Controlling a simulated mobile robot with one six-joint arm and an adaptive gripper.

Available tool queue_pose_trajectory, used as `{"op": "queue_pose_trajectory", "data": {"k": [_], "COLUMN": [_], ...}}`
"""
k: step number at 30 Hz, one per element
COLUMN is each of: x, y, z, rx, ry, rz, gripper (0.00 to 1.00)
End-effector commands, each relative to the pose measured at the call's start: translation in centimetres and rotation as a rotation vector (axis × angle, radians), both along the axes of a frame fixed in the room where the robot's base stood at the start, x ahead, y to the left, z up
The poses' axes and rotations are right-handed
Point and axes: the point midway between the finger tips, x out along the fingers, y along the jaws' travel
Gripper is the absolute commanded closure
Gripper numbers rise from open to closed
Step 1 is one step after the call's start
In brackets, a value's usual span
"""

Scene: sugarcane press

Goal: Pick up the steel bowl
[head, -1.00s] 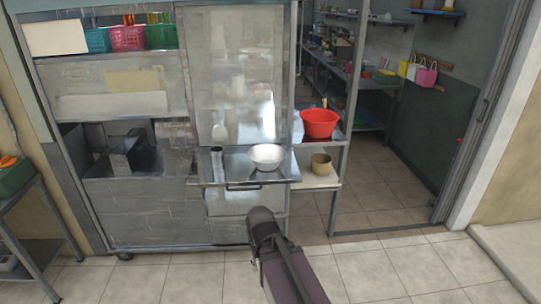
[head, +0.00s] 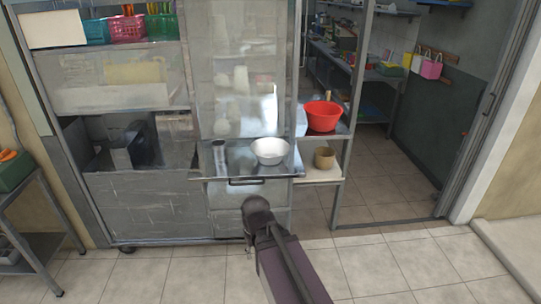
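The steel bowl (head: 270,152) is a shiny, light silver bowl, upright on the steel shelf (head: 205,178) that juts from the front of the press cabinet. A dark steel cup (head: 219,155) stands to its left on the same shelf. My arm reaches in from the bottom of the head view and ends below the shelf, in front of the cabinet's lower front. It is apart from the bowl. The gripper's fingers are hidden behind the arm's end, so I cannot see them.
A red basin (head: 322,116) with a handle in it sits on the rack right of the shelf. A tan pot (head: 324,158) stands on the lower board (head: 318,174). A doorway opens at right. The tiled floor (head: 390,268) in front is clear.

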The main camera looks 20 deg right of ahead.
Motion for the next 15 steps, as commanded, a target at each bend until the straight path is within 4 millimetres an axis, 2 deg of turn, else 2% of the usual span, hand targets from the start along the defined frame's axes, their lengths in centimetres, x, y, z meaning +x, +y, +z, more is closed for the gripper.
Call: {"op": "queue_pose_trajectory", "data": {"k": [5,8,15], "x": [2.8,5.2,12.3], "y": [-0.1,-0.4,-2.4], "z": [0.2,0.5,2.5], "rx": [0.073,0.130,0.236], "ry": [-0.073,-0.148,-0.428], "rz": [0.096,0.176,0.384], "gripper": [0.56,0.56,0.56]}}
